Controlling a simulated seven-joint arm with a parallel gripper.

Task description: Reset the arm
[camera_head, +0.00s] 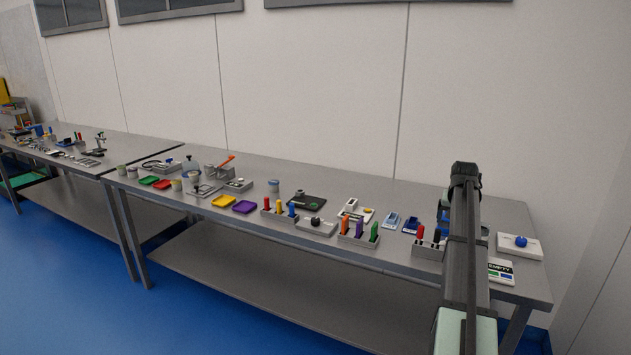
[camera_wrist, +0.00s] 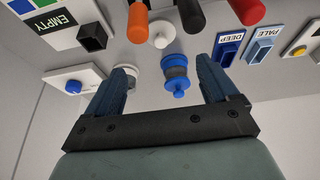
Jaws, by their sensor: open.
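My gripper (camera_wrist: 163,70) is open in the wrist view, its two blue fingers wide apart. A pale, round thing (camera_wrist: 125,75) is partly hidden behind the left finger. In the head view my dark arm stands over the right end of the bench (camera_head: 400,262), and my fingers cannot be made out clearly.
An EMPTY card (camera_head: 500,270), a white plate with a blue knob (camera_head: 519,246), a rack with red and black handles (camera_head: 428,247), and a rack with orange, purple and green pieces (camera_head: 359,233) stand near my arm. Coloured trays (camera_head: 223,201) lie farther left.

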